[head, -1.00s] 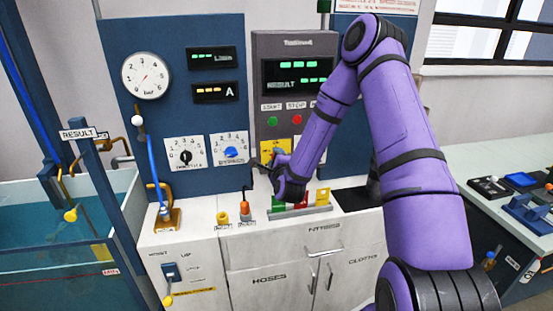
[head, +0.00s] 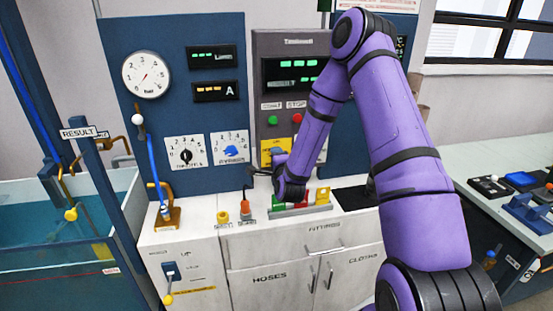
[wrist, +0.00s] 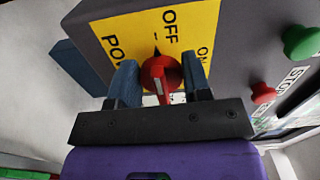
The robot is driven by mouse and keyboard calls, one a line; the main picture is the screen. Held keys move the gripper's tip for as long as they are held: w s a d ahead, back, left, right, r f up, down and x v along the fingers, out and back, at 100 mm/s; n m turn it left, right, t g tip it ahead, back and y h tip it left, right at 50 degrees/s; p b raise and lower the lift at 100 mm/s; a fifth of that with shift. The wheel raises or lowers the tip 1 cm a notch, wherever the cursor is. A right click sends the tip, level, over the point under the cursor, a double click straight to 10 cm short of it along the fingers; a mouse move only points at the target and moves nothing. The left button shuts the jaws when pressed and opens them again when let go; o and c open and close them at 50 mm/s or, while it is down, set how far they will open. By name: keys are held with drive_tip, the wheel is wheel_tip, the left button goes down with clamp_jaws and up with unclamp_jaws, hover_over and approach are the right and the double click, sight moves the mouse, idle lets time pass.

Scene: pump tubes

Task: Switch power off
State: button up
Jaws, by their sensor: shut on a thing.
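The red power knob (wrist: 158,74) sits on a yellow plate (wrist: 126,28) lettered OFF and ON in the wrist view. In the head view, the yellow plate (head: 267,155) shows on the grey control box, beside my gripper (head: 266,168). The knob is not clear there.
The green START button (head: 272,120) and red STOP button (head: 297,118) are just above the plate. A dial with a blue knob (head: 231,149) is to the left. An orange-topped fitting (head: 245,203) and a coloured rack (head: 290,210) stand below on the cabinet top.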

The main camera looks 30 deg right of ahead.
drive_tip(key=o, duration=0.9)
drive_tip(key=shift+c, duration=0.2)
drive_tip(key=shift+s, duration=0.1)
drive_tip(key=v, duration=1)
drive_tip(key=shift+s, duration=0.3)
drive_tip(key=shift+a, duration=0.1)
